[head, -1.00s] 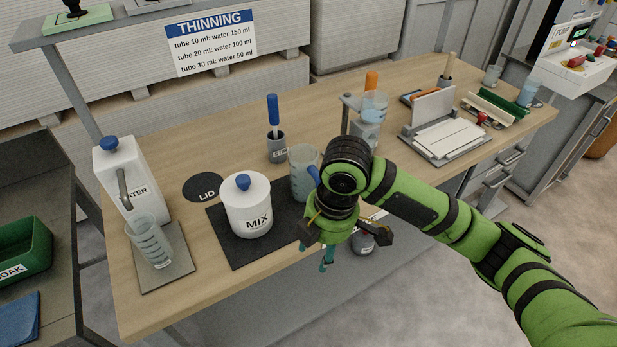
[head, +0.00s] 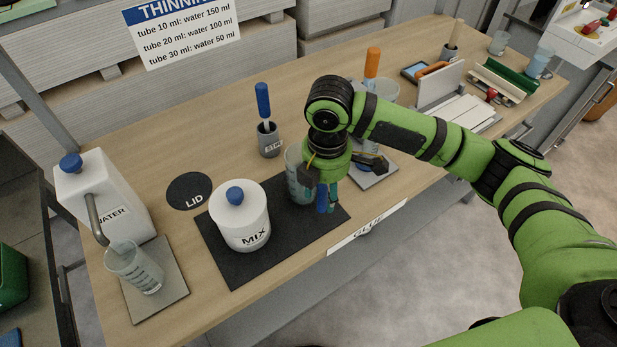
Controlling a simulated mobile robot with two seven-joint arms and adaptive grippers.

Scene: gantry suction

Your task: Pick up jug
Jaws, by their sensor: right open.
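A clear jug (head: 295,182) stands on the dark mat (head: 218,262), just right of the white MIX pot (head: 240,226). My right gripper (head: 331,193) is open and points down at the jug's right side. A blue upright part, which looks like the jug's handle (head: 321,199), shows beside the teal fingertips. I cannot tell whether the fingers straddle it or touch it. The gripper hides much of the jug. Another clear measuring jug (head: 142,271) stands on a grey plate under the spout of the white WATER container (head: 103,196). My left gripper is out of view.
A grey cup (head: 268,143) with a blue-handled tool stands behind the jug. A black LID disc (head: 189,191) lies behind the pot. An orange-handled tool (head: 372,62) and a clear container (head: 384,92) are behind my right arm. The table's front edge is close to the gripper.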

